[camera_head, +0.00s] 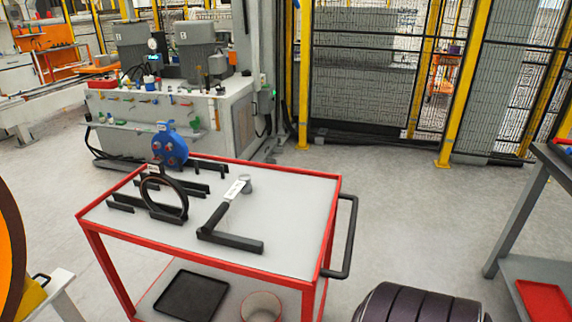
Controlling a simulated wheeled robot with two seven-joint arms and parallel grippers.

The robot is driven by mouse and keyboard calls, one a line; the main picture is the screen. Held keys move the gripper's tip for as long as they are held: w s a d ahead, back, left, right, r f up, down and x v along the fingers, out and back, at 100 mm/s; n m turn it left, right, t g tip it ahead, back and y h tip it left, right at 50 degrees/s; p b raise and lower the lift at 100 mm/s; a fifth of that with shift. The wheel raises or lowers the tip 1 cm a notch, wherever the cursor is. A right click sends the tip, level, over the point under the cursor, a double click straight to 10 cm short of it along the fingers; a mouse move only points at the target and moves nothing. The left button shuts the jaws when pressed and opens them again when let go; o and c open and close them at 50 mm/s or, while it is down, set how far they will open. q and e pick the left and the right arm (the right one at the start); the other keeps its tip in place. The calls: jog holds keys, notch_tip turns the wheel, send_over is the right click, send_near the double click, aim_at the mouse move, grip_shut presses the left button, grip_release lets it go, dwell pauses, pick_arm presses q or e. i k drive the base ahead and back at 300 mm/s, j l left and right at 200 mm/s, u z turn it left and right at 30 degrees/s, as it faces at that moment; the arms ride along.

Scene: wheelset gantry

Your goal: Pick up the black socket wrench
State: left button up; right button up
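A black L-shaped tool (232,241), which looks like the black socket wrench, lies on the grey top of a red-framed cart (290,217). Its long bar lies toward the front of the top, and its other leg runs back toward a white label (234,190). A small grey cylinder (246,184) is by the label; I cannot tell whether it is part of the tool. Nothing holds the tool. Neither of my grippers is in view.
A black ring (164,197) stands on the cart among several black bars. The cart's black handle (349,238) sticks out right. The lower shelf holds a black tray (191,295). Right of the tool, the top is clear.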

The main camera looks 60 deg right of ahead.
aim_at(244, 185)
jog(key=z, duration=1.4)
jog(key=u, duration=2)
jog(key=z, duration=2)
jog(key=i+l, duration=0.1)
jog(key=l, duration=0.45)
jog(key=i, duration=0.05)
